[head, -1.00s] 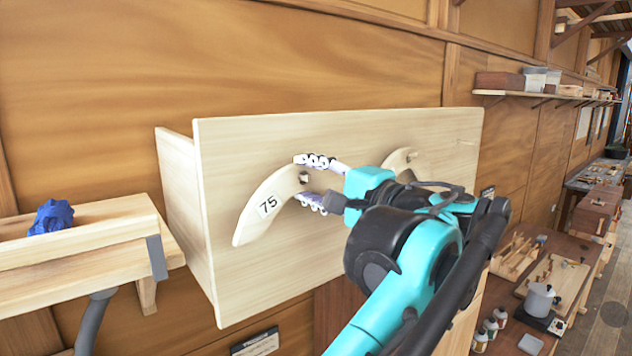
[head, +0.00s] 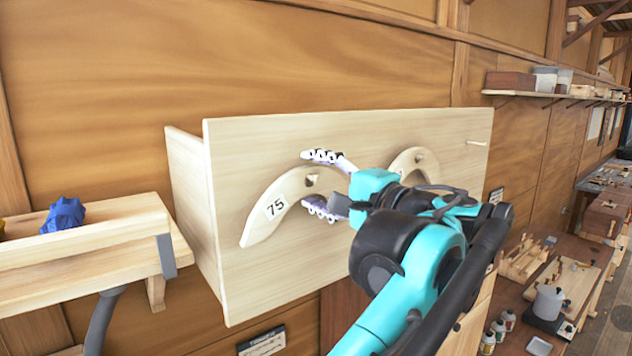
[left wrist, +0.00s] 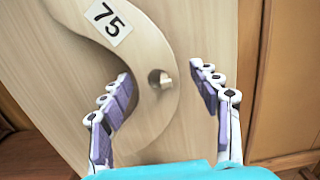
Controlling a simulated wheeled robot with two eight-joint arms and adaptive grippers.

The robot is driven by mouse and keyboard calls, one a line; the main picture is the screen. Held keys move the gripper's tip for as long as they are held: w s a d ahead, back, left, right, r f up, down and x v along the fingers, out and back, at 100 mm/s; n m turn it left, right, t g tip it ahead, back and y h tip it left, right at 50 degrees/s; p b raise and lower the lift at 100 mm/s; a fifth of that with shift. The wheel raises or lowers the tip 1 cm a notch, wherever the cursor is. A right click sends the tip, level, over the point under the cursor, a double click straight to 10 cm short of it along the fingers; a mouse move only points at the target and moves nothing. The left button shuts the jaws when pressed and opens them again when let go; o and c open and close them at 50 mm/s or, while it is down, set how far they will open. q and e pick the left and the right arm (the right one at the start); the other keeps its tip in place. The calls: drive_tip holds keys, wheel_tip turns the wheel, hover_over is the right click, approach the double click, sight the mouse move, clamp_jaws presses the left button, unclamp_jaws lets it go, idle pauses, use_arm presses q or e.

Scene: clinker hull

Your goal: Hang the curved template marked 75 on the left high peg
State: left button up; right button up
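The pale curved template marked 75 (head: 268,213) lies against the front of the upright wooden board (head: 370,262), left of its middle. In the left wrist view the template (left wrist: 140,45) has a round hole near its upper end, and a short wooden peg (left wrist: 168,82) shows in that hole. The template appears to hang on this peg. My left gripper (head: 309,181) is open, its fingers above and below the template's upper end. In the left wrist view the fingers (left wrist: 162,73) stand apart on both sides of it. My right gripper is out of view.
A second curved template (head: 418,160) is on the board behind my left arm. A bare peg (head: 476,143) sticks out at the board's upper right. A wooden ledge with a blue lump (head: 62,215) is at left. A cluttered bench (head: 560,262) stands at right.

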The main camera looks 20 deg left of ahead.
use_arm(q)
drive_tip(key=v, duration=1.2)
drive_tip(key=s+a+f+g+h+b, duration=0.15)
drive_tip(key=a+f+b, duration=0.3)
drive_tip(key=f, duration=0.85)
drive_tip(key=a+f+g+h+b, duration=0.1)
drive_tip(key=a+f+h+b, duration=0.35)
drive_tip(key=f, duration=0.75)
drive_tip(key=a+f+g+b, duration=0.1)
drive_tip(key=a+f+b, duration=0.35)
drive_tip(key=f, duration=0.85)
drive_tip(key=s+f+n+h+b, duration=0.2)
drive_tip(key=f+b, duration=0.5)
drive_tip(key=f, duration=0.8)
drive_tip(key=s+d+f+n+h+b, duration=0.1)
drive_tip(key=s+f+h+b, duration=0.3)
drive_tip(key=f, duration=1.2)
drive_tip(key=s+f+n+h+b, duration=0.3)
drive_tip(key=f+b, duration=0.8)
drive_tip(key=f, duration=0.4)
drive_tip(key=shift+s+d+f+n+t, duration=0.3)
drive_tip(key=shift+d+f+n+t, duration=0.05)
drive_tip(key=shift+f+n, duration=0.05)
